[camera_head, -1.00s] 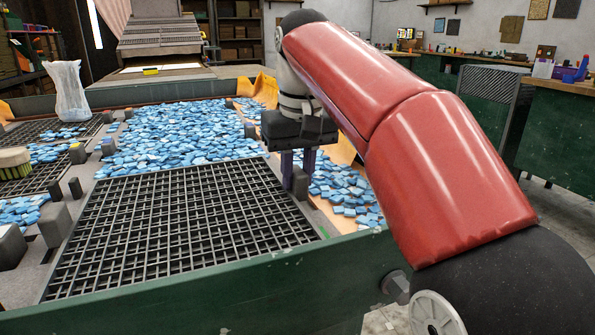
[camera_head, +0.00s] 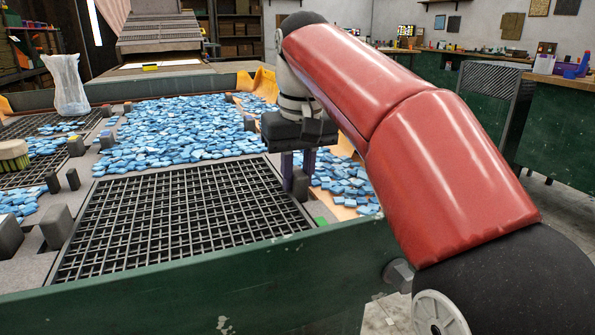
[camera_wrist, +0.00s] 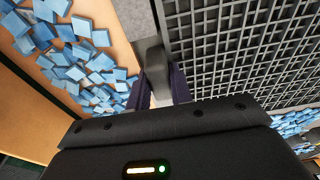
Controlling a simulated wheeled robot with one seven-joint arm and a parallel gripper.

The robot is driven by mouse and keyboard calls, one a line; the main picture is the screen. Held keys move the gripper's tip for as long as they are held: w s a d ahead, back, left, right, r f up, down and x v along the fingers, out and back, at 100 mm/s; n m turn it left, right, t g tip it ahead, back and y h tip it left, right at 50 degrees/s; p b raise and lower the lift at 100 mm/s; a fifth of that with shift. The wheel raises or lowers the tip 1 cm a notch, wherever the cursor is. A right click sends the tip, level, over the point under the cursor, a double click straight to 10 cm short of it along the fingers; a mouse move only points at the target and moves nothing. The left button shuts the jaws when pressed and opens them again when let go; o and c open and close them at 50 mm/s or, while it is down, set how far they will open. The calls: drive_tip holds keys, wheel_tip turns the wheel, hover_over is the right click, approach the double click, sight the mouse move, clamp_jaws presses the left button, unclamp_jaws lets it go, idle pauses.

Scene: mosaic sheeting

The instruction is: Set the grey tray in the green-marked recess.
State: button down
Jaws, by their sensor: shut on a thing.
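The grey tray (camera_head: 190,212) is a large, flat, dark grid with square openings. It lies level, or nearly so, at the front of the bench. My gripper (camera_head: 299,180) points down at the tray's right edge. Its fingers are shut on an upright grey block there, which looks like the tray's handle (camera_wrist: 152,65). A similar block (camera_head: 57,227) stands at the left edge. A small green mark (camera_head: 320,221) shows by the tray's front right corner. The recess itself cannot be made out. I cannot tell whether the tray rests or hangs just above the surface.
Blue tiles (camera_head: 180,130) lie heaped behind the tray, with more to the right of my gripper. The bench's green front wall (camera_head: 200,290) runs close before the tray.

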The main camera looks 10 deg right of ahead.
drive_tip(key=c, duration=1.2)
unclamp_jaws()
drive_tip(key=shift+o, duration=0.2)
drive_tip(key=r+p, duration=0.1)
drive_tip(key=r, duration=0.1)
drive_tip(key=r+p, duration=0.1)
drive_tip(key=r, duration=0.2)
drive_tip(key=s+r+p, duration=0.1)
drive_tip(key=r, duration=0.1)
drive_tip(key=shift+d+r, duration=0.1)
drive_tip(key=shift+r, duration=0.3)
